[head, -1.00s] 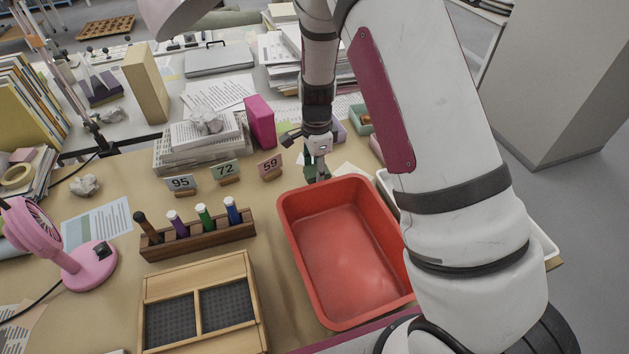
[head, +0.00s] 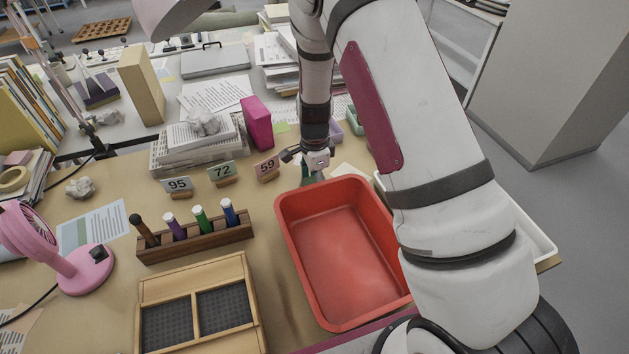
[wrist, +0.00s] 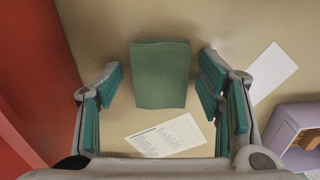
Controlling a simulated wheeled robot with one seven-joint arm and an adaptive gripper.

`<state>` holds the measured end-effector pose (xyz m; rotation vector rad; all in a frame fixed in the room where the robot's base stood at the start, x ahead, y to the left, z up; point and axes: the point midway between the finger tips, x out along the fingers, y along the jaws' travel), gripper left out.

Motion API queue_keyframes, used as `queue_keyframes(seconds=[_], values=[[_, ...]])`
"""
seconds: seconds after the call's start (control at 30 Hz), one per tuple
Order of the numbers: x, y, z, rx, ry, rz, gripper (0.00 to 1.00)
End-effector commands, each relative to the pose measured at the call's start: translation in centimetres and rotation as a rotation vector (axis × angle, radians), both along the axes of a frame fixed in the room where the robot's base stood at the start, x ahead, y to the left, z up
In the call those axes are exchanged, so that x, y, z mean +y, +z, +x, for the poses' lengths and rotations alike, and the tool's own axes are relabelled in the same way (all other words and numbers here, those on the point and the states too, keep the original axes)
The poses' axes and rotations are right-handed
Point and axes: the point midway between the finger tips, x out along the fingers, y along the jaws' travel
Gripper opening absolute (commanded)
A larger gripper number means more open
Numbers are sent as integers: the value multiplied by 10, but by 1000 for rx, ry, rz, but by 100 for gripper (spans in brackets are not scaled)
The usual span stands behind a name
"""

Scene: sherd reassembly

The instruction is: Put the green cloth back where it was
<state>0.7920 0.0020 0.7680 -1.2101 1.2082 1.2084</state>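The green cloth (wrist: 160,75) is a folded, roughly rectangular bundle in the wrist view, over the tan table top. My gripper (wrist: 161,68) is open, with teal finger pads on either side of the cloth and a visible gap at each side. In the head view my gripper (head: 313,163) is just behind the red tray's far edge. Only a small dark green part of the cloth (head: 309,178) shows below it. Whether the cloth rests fully on the table is hard to tell.
The empty red tray (head: 284,215) is close in front of my gripper. Number cards, including the 59 card (head: 267,167), stand to the left. A lilac box (wrist: 298,135) and paper sheets (wrist: 168,136) lie near the cloth. A pink box (head: 257,122) stands behind.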

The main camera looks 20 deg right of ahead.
Motion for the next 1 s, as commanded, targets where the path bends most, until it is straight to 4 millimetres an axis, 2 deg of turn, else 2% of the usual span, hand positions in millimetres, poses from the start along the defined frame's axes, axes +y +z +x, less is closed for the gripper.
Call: queue_keyframes(seconds=[0.23,0.37,0.8,1.0], values=[[0,2,0,0,0,0,61],[0,13,0,-2,0,0,61],[0,98,0,-3,0,0,61],[0,119,0,-1,1,0,61]])
